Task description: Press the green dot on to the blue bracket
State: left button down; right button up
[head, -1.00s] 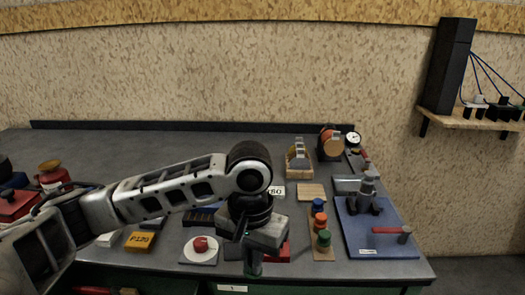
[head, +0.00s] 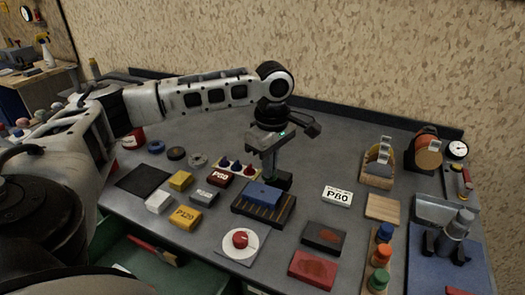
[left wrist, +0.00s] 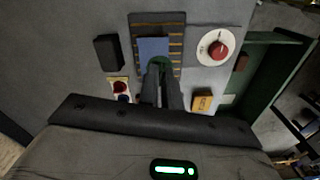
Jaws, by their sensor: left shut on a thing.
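The blue bracket (head: 263,194) lies on a dark slatted rack (head: 246,208) in the middle of the bench. In the left wrist view the blue bracket (left wrist: 152,47) shows just beyond my fingertips. My left gripper (head: 268,177) points down above the far side of the bracket. In the left wrist view my left gripper (left wrist: 160,76) is shut on the green dot (left wrist: 160,63), a dark green disc overlapping the bracket's near edge in the picture. I cannot tell whether dot and bracket touch. The dot is hidden in the head view. My right gripper is not in view.
A dark block (head: 281,180) stands close behind the bracket. A red knob on a white plate (head: 240,241) is in front. Red and dark sanding blocks (head: 324,236) lie to the right.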

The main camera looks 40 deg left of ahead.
pick_arm(q)
jog(key=a+n, duration=0.2)
jog(key=n, duration=0.1)
jog(key=shift+w+a+r, duration=0.15)
jog(key=shift+a+r, duration=0.15)
jog(key=shift+r, duration=0.1)
send_over(263, 192)
jog(key=shift+f, duration=2.9)
jog(key=shift+f+p, duration=0.35)
jog(key=shift+f, duration=0.45)
